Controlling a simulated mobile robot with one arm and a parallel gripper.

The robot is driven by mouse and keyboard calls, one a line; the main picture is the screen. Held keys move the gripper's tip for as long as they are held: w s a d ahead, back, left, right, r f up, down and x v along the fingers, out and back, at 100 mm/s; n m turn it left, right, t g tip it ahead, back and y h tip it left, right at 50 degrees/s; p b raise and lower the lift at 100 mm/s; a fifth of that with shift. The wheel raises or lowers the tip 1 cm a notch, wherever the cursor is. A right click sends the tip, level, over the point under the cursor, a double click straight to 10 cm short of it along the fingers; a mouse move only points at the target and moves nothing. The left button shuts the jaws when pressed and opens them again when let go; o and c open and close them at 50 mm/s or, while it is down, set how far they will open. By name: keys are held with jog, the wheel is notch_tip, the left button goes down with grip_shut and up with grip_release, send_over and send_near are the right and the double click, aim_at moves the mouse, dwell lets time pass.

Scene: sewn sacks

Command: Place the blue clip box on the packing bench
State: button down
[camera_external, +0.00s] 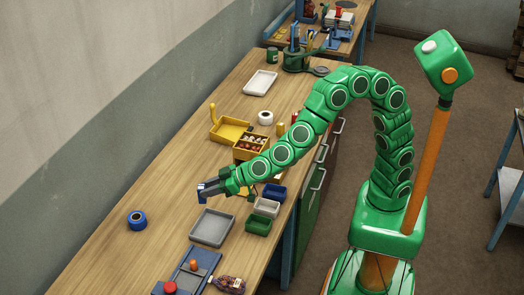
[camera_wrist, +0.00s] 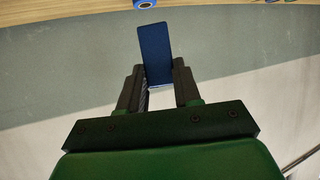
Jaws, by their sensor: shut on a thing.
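My gripper (camera_external: 207,188) reaches out over the long wooden bench (camera_external: 118,236), above the part behind the grey tray. It is shut on the blue clip box (camera_external: 202,198), which shows as a small dark blue shape at the fingertips. In the wrist view the blue clip box (camera_wrist: 155,48) stands out between the two dark fingers of my gripper (camera_wrist: 160,78). The box appears held above the bench top, but the exact gap is hard to tell.
A grey tray (camera_external: 212,227) lies close to the gripper. Small blue, white and green bins (camera_external: 258,226) stand at the bench's right edge. A blue tape roll (camera_external: 137,220) lies left. Yellow trays (camera_external: 230,130) stand farther back. Bare wood lies left of the gripper. A second bench (camera_external: 345,45) stands behind.

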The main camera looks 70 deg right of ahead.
jog(key=s+a+m+h, duration=0.2)
jog(key=s+a, duration=0.1)
jog(key=s, duration=0.6)
jog(key=s+a+m+h, duration=0.2)
jog(key=s+a, duration=0.1)
jog(key=s, duration=0.5)
jog(key=shift+t, duration=0.4)
jog(key=shift+d+f, duration=0.1)
jog(key=shift+f, duration=8.15)
jog(key=shift+f, duration=0.15)
jog(key=c, duration=0.8)
grip_release()
